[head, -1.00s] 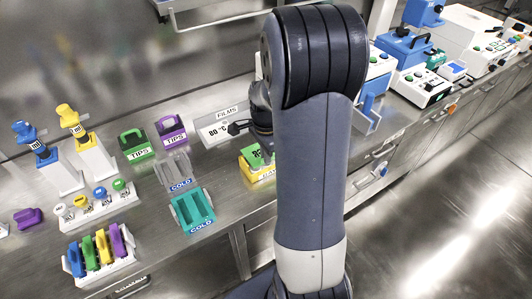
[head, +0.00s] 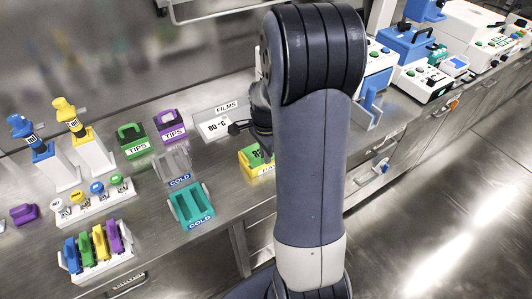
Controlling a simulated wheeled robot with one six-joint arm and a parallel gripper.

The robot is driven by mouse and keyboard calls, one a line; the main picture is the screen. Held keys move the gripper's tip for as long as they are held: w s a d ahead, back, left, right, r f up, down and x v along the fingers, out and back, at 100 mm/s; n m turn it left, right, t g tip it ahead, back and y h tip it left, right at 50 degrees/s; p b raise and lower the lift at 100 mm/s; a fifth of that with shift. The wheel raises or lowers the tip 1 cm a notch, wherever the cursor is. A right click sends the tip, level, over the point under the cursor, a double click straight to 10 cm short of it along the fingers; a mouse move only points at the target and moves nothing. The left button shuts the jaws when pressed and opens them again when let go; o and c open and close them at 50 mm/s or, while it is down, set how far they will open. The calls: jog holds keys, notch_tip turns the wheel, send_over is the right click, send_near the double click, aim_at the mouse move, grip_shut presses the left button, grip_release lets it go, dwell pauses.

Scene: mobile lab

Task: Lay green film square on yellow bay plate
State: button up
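The yellow bay plate (head: 246,161) lies on the bench just left of my arm, and its right part is hidden behind the arm. The green film square (head: 257,154), with dark print on it, shows over the plate. I cannot tell if it lies flat on the plate or is held just above it. My gripper (head: 258,128) is mostly hidden behind my arm, above and close to the film. Its fingertips do not show clearly, so I cannot see if they are open or shut.
A FILMS tray (head: 228,108) with a white 80 °C card (head: 213,128) stands behind the plate. A teal COLD rack (head: 191,207), a grey COLD rack (head: 174,166) and green (head: 133,141) and purple (head: 170,126) TIPS boxes stand to the left. Bare bench lies in front of the plate.

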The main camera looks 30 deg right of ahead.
jog(key=o, duration=0.4)
jog(key=shift+o, duration=0.2)
jog(key=shift+r, duration=0.1)
notch_tip(320, 180, up, 11)
jog(key=shift+f, duration=0.25)
notch_tip(320, 180, down, 11)
jog(key=shift+r, duration=0.2)
jog(key=shift+r+p, duration=0.45)
jog(key=shift+r, duration=0.1)
